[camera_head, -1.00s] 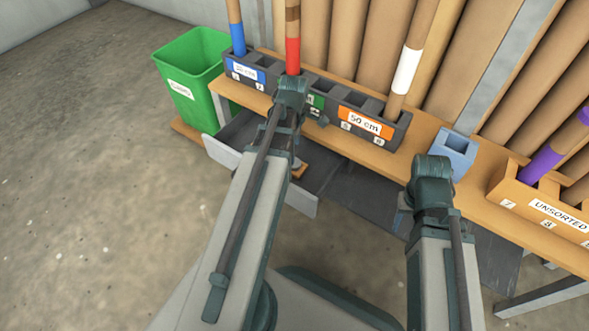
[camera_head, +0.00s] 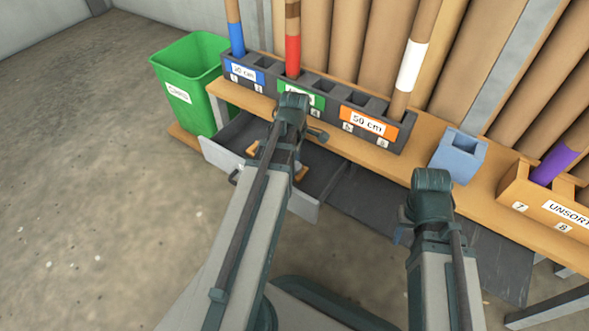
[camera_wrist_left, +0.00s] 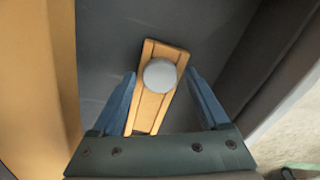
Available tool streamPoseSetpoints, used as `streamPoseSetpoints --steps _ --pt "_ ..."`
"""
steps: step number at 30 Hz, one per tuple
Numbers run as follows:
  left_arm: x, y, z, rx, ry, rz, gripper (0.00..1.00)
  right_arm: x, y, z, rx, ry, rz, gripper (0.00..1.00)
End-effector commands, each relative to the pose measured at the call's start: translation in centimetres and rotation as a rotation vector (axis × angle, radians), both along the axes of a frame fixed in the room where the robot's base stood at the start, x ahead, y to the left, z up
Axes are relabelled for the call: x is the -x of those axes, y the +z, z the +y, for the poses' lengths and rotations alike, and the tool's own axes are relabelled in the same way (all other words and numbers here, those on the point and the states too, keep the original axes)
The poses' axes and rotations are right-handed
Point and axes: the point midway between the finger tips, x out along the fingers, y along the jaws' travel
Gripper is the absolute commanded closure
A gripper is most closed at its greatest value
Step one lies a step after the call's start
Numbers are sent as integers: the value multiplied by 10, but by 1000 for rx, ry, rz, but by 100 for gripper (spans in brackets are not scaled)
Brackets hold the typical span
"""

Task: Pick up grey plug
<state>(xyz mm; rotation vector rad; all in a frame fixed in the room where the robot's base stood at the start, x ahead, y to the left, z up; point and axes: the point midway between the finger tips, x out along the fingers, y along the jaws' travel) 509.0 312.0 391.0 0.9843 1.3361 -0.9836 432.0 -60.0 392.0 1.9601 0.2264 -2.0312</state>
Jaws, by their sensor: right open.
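The grey plug (camera_wrist_left: 160,74) is a pale round disc on a narrow wooden block (camera_wrist_left: 150,108) in the left wrist view. The block lies on the dark floor of the open drawer (camera_head: 240,132). My left gripper (camera_wrist_left: 161,82) is open, with its blue fingers on either side of the block and plug, apart from the plug. In the head view my left wrist hides the plug, and only ends of wooden pieces show beside it. My right gripper (camera_head: 402,236) is mostly hidden behind its wrist in the head view, low in front of the bench.
The grey drawer front (camera_head: 303,206) and the wooden bench edge (camera_head: 345,142) border the drawer. A dark slotted rack (camera_head: 330,92) with tubes, a blue holder (camera_head: 459,156) and an unsorted box (camera_head: 516,186) stand on the bench. A green bin (camera_head: 190,75) is at left.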

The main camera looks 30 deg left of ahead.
Motion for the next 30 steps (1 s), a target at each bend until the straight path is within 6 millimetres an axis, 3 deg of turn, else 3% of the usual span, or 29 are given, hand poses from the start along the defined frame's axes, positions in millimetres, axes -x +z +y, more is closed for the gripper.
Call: streamPoseSetpoints --steps 2,12,23,30 --pt "0 0 0 0 0 0 38 0 0 0 0 0 0 50" --pt "0 0 0 0 0 0 99 0 0 0 0 0 0 50" --pt "0 4 0 0 0 0 100 0 4 0 0 0 0 50" --pt "0 25 0 0 0 0 100 0 26 0 0 1 1 50"
